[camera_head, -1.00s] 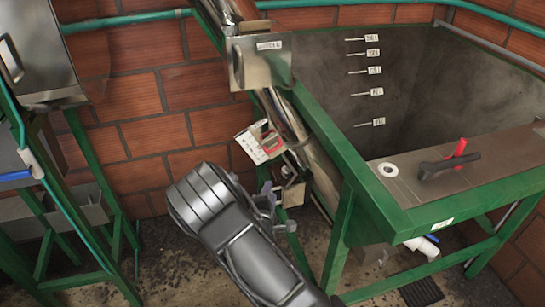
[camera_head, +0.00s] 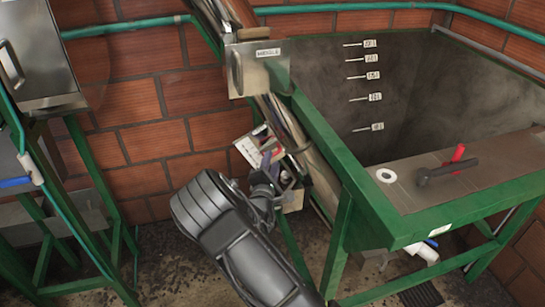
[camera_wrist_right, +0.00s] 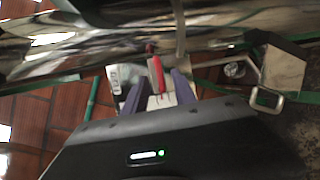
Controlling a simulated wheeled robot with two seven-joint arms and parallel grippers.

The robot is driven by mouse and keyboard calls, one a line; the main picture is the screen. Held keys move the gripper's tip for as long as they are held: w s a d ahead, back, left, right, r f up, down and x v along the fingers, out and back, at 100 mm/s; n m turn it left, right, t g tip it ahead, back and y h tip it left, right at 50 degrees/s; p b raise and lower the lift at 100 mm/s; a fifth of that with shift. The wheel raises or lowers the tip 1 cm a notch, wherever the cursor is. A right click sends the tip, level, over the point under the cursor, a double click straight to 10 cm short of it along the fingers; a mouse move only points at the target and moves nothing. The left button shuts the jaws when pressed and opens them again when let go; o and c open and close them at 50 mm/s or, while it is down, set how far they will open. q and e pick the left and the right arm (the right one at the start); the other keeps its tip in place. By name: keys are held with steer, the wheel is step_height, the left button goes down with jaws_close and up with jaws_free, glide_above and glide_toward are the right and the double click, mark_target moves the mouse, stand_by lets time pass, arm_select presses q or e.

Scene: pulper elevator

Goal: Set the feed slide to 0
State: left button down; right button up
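The feed slide's white scale plate (camera_head: 250,149) with dark markings hangs beside the shiny inclined tube, below the metal box in the head view. A red part (camera_wrist_right: 156,74) of the slide, likely its pointer or tab, shows in the right wrist view. My right gripper (camera_head: 270,170) is at the plate and partly covers it. In the wrist view its two purple-grey fingers (camera_wrist_right: 159,88) stand apart, one on each side of the red part. I cannot tell whether they touch it. The slide's exact reading is too small to make out. My left gripper is not in view.
The green-framed tank (camera_head: 345,165) stands on the right, with a red handle and dark lever (camera_head: 447,172) on its ledge. The inclined tube (camera_head: 290,130) runs close beside my right gripper. A metal bracket (camera_wrist_right: 268,97) shows at right in the wrist view. A brick wall (camera_head: 160,130) lies behind.

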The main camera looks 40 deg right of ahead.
steer(key=x, duration=0.2)
steer(key=shift+w+d, duration=0.25)
jaws_close()
stand_by(1.3)
